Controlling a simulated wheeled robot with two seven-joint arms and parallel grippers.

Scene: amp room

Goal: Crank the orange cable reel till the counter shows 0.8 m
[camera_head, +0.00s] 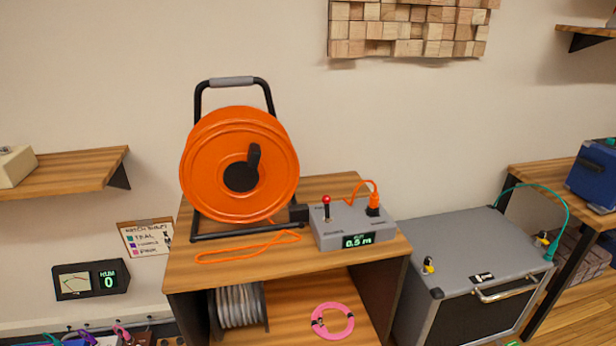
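The orange cable reel (215,160) stands upright in a black tube frame with a grey top grip on the wooden cabinet (190,279). Its black crank (242,175) sits at the disc's middle, with the handle pointing up. A grey box (331,232) beside the reel's foot carries the counter (358,241), which reads 0.5 m in green. A red-knobbed lever (327,206) and a black plug with an orange lead (373,205) stand on the box. A loop of orange cable (250,250) lies in front of the reel. Neither of my grippers is in view.
A grey amplifier cabinet (455,255) with a teal cable (560,203) stands to the right. A pink cable coil (332,320) and a grey cable drum (238,306) are on the lower shelf. A meter reading 0 (91,280) is at left. A wall shelf (75,172) juts out at left.

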